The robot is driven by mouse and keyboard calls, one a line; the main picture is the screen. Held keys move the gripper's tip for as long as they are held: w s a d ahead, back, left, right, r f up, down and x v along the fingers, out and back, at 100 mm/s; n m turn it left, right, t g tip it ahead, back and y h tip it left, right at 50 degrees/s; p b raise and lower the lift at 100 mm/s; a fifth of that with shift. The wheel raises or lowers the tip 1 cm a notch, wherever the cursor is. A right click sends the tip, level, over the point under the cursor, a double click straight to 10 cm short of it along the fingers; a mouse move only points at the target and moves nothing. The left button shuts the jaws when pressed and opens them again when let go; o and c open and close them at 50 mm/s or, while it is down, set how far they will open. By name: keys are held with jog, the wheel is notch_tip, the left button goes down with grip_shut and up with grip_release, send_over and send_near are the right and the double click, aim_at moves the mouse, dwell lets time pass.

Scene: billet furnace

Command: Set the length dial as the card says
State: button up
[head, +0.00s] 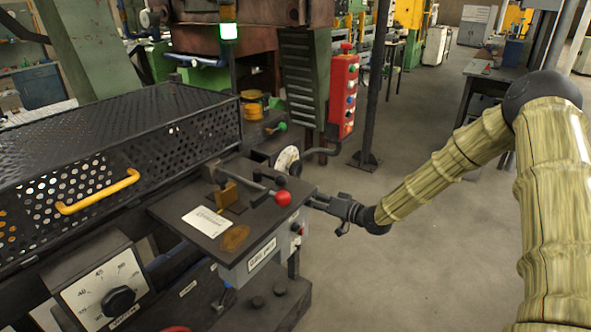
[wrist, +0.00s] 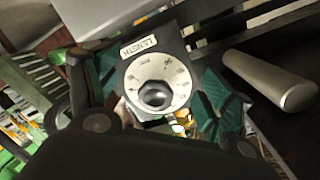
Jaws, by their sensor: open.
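The length dial (wrist: 158,80) is a round white scale on a grey plate in the wrist view, with the label LENGTH above it. Its numbers and pointer are too blurred to read. A dark round knob (wrist: 155,96) is at its middle. My gripper (wrist: 154,92) is open, with a teal-padded finger on either side of the knob; I cannot tell whether either touches. In the head view my gripper (head: 316,200) is at the right edge of the dark bench. A white card (head: 207,221) lies on that bench; its writing is too small to read.
A dark bench (head: 172,207) carries a lever with a red ball (head: 283,198). Another dial with a black knob (head: 118,301) is at lower left. A perforated guard (head: 100,150) with a yellow handle stands at left. A silver bar (wrist: 270,80) lies right of the dial. The right floor is clear.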

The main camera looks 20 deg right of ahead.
jog(key=y, duration=0.1)
send_near(299, 170)
jog(key=shift+n+t, duration=0.4)
jog(key=p+x, duration=0.1)
jog(key=x, duration=1)
jog(key=shift+a+f+p, duration=0.1)
jog(key=shift+a+p, duration=0.2)
jog(key=shift+p, duration=0.05)
jog(key=c, duration=1.1)
